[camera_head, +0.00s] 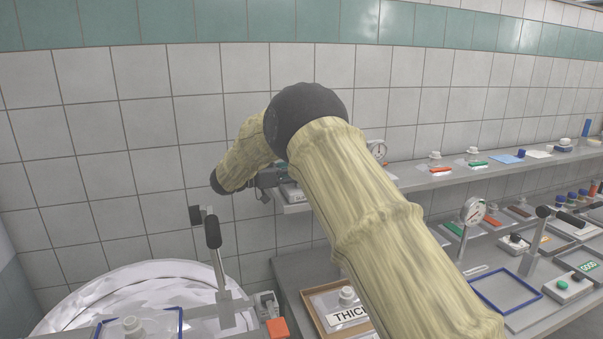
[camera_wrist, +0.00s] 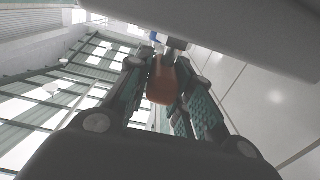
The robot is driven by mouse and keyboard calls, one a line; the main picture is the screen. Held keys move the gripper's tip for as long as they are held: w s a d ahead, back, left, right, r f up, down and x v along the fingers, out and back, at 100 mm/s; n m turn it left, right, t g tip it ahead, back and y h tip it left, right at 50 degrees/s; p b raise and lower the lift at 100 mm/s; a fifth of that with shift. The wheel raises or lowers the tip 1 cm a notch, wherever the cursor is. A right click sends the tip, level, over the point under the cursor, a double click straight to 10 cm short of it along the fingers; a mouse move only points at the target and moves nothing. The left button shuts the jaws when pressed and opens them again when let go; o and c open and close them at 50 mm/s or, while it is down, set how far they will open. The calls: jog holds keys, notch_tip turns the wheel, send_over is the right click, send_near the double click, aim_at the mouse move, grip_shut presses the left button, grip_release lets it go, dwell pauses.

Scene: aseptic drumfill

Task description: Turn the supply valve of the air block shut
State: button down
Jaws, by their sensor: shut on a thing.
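In the wrist view my gripper (camera_wrist: 163,72) is shut on a rounded orange-brown handle, the supply valve handle (camera_wrist: 160,88) by its look and place. A finger pad lies on each side of it. A small blue part and a metal part (camera_wrist: 176,43) show just beyond the handle. In the head view my gripper (camera_head: 265,181) is at the left end of the wall shelf, beside a pale block with a dark-lettered label (camera_head: 294,194). My arm hides most of the block, and the handle's angle cannot be told there.
The wall shelf (camera_head: 445,178) carries a gauge (camera_head: 377,149) and several small fittings. Below it a bench holds a gauge on a stand (camera_head: 472,211), a blue-edged tray (camera_head: 500,290) and an upright lever (camera_head: 537,240). A large drum liner (camera_head: 100,296) and a black-handled lever (camera_head: 213,233) stand at left.

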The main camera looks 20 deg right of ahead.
jog(key=shift+r, duration=0.1)
dwell(0.4)
jog(key=c, duration=1.3)
grip_release()
jog(key=shift+o, duration=0.2)
jog(key=a, duration=1.2)
jog(key=shift+s, duration=0.1)
